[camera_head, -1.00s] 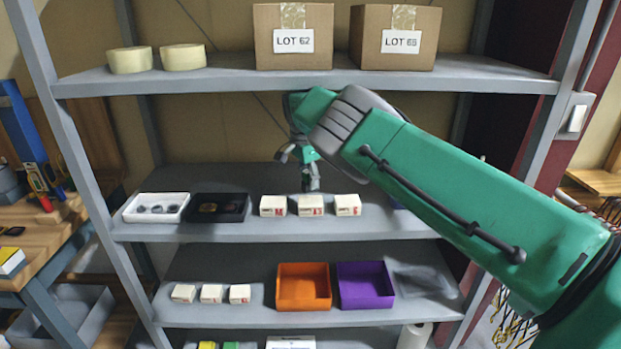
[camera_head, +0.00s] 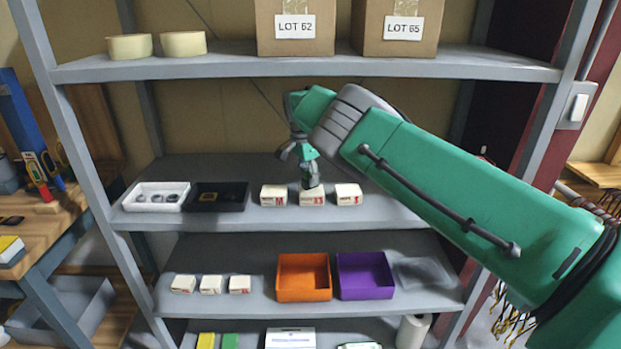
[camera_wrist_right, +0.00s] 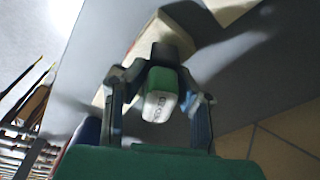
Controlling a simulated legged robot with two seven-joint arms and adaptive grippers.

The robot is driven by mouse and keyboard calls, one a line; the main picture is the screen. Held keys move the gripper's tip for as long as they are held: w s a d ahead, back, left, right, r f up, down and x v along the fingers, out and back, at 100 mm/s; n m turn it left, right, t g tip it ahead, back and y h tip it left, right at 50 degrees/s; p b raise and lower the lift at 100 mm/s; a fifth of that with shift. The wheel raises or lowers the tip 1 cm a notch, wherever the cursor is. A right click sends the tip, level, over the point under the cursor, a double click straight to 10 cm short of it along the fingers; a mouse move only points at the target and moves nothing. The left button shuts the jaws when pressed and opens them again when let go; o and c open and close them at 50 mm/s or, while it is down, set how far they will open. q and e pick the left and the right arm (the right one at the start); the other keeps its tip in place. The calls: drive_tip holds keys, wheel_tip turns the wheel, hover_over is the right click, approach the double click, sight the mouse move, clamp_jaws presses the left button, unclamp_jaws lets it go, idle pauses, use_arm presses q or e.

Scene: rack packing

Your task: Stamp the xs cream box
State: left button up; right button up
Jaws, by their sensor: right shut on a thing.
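My right gripper (camera_head: 309,178) reaches down to the middle shelf and is shut on a stamp. In the right wrist view the stamp (camera_wrist_right: 160,100) is green and white with a dark end, held between the two fingers. Three cream boxes stand in a row: a left one (camera_head: 273,196), a middle one (camera_head: 312,199) and a right one (camera_head: 349,195). Their red size letters are too small to read surely. The stamp's end is at the top of the middle box; I cannot tell whether it touches. My left gripper is not in view.
Left of the boxes are a white tray (camera_head: 133,206) with round dark items and a black tray (camera_head: 230,207). The lower shelf (camera_head: 200,309) holds several small cream boxes, an orange bin (camera_head: 303,290) and a purple bin (camera_head: 366,290). Cartons (camera_head: 402,30) stand above.

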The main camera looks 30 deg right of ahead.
drive_tip(key=shift+f, duration=0.1)
drive_tip(key=shift+d+f, duration=0.35)
drive_tip(key=shift+d, duration=0.05)
drive_tip(key=shift+a+b, duration=0.3)
drive_tip(key=shift+s+f, duration=0.15)
drive_tip(key=shift+f, duration=0.05)
idle(1.0)
